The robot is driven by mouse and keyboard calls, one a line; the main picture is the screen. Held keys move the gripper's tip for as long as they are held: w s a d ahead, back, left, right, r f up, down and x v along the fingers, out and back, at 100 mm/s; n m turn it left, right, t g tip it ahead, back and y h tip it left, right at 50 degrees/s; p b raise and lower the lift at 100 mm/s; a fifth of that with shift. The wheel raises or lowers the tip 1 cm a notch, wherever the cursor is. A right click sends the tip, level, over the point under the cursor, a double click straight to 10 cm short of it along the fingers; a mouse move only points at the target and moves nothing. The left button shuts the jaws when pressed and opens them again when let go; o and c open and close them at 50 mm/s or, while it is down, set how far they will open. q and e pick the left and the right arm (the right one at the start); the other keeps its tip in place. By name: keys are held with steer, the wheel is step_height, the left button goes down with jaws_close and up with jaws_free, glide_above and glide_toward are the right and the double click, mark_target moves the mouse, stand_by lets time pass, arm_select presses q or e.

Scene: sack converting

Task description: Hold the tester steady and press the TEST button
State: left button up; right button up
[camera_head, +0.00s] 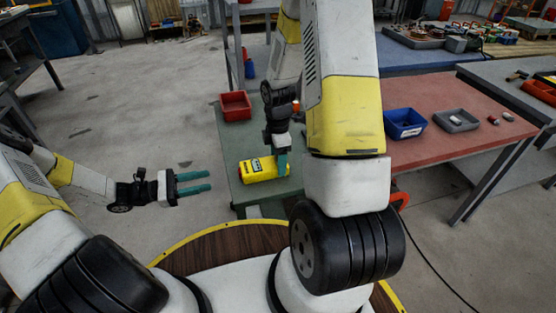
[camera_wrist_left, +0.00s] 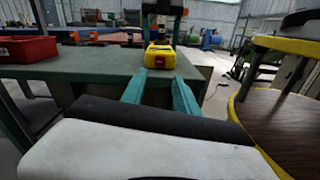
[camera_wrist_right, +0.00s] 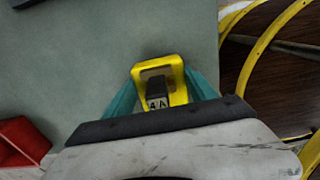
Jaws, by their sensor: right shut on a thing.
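The yellow tester (camera_head: 258,171) lies on the green table near its front edge. My right gripper (camera_head: 282,165) reaches down from above and is shut on the tester near its right end. In the right wrist view the yellow body (camera_wrist_right: 176,68) with a dark block marked "4A" (camera_wrist_right: 157,101) sits between the teal fingers. My left gripper (camera_head: 210,180) is open and empty, left of the table edge, its fingers pointing at the tester. In the left wrist view the tester (camera_wrist_left: 152,60) shows a red patch on its near end, beyond the open fingers. I cannot make out the TEST lettering.
A red bin (camera_head: 236,106) stands on the green table (camera_head: 228,140) behind the tester. A red-topped table (camera_head: 440,148) at the right carries a blue bin (camera_head: 404,124) and a grey tray (camera_head: 456,120). Open floor lies around my left gripper.

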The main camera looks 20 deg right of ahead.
arm_select(q)
jaws_close()
stand_by(1.6)
